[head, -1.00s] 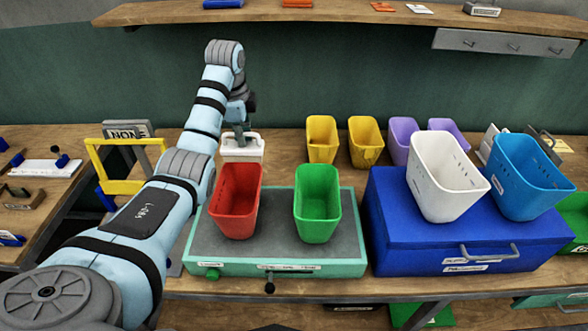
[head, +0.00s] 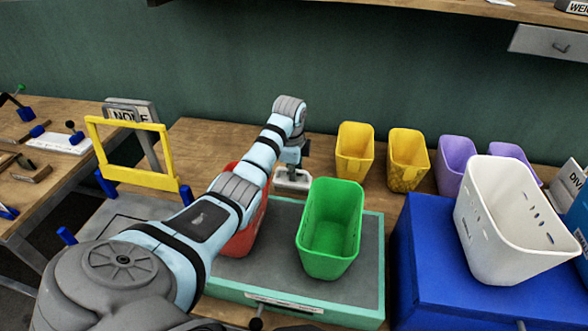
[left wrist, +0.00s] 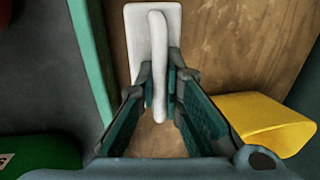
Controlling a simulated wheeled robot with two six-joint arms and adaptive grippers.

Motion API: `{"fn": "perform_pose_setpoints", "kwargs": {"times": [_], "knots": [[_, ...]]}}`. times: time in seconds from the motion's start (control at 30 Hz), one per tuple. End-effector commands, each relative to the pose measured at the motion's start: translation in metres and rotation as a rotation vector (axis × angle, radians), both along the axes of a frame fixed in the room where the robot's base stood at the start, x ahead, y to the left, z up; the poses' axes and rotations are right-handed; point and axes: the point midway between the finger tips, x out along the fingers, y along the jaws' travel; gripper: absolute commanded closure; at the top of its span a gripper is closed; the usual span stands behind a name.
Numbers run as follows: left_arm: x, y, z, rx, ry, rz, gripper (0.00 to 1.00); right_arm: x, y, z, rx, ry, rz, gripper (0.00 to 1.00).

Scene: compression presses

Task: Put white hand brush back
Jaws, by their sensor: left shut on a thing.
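The white hand brush (head: 292,181) is behind the red and green bins, over the wooden table. My left gripper (head: 291,163) is shut on its handle from above. In the left wrist view the brush (left wrist: 133,42) shows its flat white body and long handle, with the handle between the fingers of the left gripper (left wrist: 160,82). I cannot tell whether the brush touches the table. My right gripper is not in view.
A green bin (head: 331,232) and a red bin (head: 245,235), partly hidden by my arm, stand on the teal-edged platform (head: 372,257). Yellow bins (head: 355,150) stand right of the brush. A white bin (head: 505,220) is on a blue box (head: 425,260). A yellow frame (head: 128,121) stands left.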

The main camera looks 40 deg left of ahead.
Motion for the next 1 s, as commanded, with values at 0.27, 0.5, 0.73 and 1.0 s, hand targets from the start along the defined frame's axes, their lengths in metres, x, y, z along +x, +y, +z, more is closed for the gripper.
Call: {"fn": "perform_pose_setpoints", "kwargs": {"times": [0.27,0.5,0.73,1.0], "knots": [[0.002,0.000,-0.050,0.000,0.002,0.000,1.00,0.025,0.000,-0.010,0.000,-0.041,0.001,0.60],[0.002,0.000,-0.057,0.000,-0.001,0.000,1.00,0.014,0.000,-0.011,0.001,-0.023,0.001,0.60],[0.002,0.000,-0.059,0.000,0.001,0.000,0.81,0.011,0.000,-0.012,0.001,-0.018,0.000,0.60],[0.001,0.000,-0.060,-0.001,0.002,0.000,0.72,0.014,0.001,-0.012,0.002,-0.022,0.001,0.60]]}}
